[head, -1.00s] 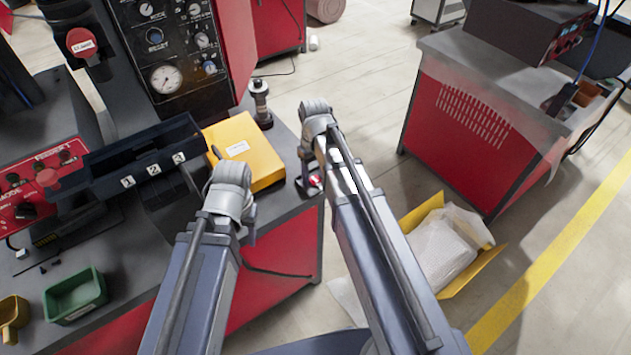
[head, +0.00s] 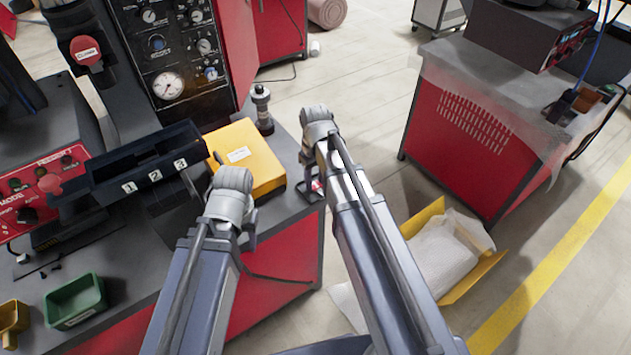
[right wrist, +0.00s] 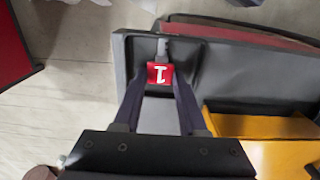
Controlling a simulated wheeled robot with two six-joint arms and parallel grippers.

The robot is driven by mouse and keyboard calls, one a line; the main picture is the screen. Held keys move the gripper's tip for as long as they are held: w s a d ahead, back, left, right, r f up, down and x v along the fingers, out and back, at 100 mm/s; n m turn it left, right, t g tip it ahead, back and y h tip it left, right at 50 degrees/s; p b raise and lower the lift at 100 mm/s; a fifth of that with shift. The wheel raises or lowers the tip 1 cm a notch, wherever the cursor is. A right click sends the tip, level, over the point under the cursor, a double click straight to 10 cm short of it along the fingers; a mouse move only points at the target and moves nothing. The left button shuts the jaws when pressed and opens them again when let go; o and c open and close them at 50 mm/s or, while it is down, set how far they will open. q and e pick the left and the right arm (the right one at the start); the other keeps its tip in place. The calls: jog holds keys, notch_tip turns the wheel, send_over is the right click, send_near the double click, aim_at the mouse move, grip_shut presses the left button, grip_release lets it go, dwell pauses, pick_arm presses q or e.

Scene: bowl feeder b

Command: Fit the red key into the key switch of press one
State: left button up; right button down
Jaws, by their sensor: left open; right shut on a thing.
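The red key (right wrist: 160,74) has a red head marked with a white 1 and a grey shank pointing away from my wrist. My right gripper (right wrist: 158,84) is shut on its head. In the head view, my right gripper (head: 311,187) is at the bench's right edge, with only a bit of red showing. My left gripper (head: 203,170) looks open and empty, in front of the yellow box.
A dark tray (head: 135,172) labelled 1, 2, 3 stands between the panel and the yellow box (head: 247,150). A dark cylinder fitting (head: 262,108) stands behind the box. A green bin (head: 75,302) is at front left. Floor lies right of the bench.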

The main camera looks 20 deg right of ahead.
aim_at(315, 185)
notch_tip(315, 185, up, 10)
jog(key=p, duration=0.9)
jog(key=shift+p, duration=0.35)
